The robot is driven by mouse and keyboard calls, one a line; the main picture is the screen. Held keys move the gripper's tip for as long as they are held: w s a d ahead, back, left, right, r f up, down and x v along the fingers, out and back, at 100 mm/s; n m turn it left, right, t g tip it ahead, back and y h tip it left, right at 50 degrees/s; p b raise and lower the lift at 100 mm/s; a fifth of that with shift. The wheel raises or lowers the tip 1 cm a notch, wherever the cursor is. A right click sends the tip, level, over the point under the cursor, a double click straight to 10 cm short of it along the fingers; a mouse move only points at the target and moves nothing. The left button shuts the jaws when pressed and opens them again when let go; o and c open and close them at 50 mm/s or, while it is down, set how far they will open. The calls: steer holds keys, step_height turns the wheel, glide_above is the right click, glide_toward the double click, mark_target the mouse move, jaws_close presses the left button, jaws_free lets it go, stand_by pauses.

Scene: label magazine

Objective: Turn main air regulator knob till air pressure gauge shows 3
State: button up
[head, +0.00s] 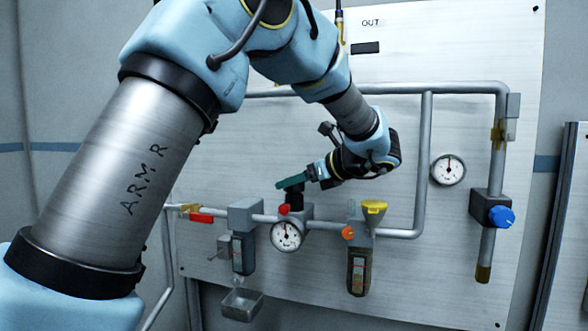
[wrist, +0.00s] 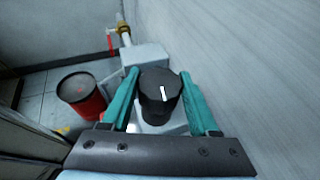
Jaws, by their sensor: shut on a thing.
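The black regulator knob (wrist: 160,88) has a white pointer line on its top and sits between the two teal fingers of my gripper (wrist: 163,95) in the wrist view. My gripper is shut on this knob. In the head view my gripper (head: 291,183) reaches in from the right over the knob (head: 294,197), which the fingers partly hide. A round white pressure gauge (head: 287,236) sits just below the knob. Its needle points roughly upward; the numbers are too small to read. A second gauge (head: 448,170) is on the panel at the right.
Grey pipes (head: 424,160) run across the panel (head: 400,60). Near the knob are a red lever (head: 201,218), an orange knob (head: 348,233) and a yellow-topped unit (head: 374,207). A blue knob (head: 502,217) is at the right. The wrist view shows a red drum (wrist: 80,95) below.

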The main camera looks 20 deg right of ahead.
steer(key=shift+r+n+g+y+p, duration=0.1)
steer(key=shift+n+g+y+p, duration=0.4)
steer(key=shift+n+y+p, duration=0.35)
steer(key=o, duration=1.4)
steer(key=b+v, duration=0.1)
steer(key=v, duration=0.9)
steer(key=shift+s+d+r+b, duration=0.1)
steer(key=shift+s+d+b, duration=0.1)
steer(key=shift+d+b, duration=0.1)
steer(key=shift+s, duration=0.1)
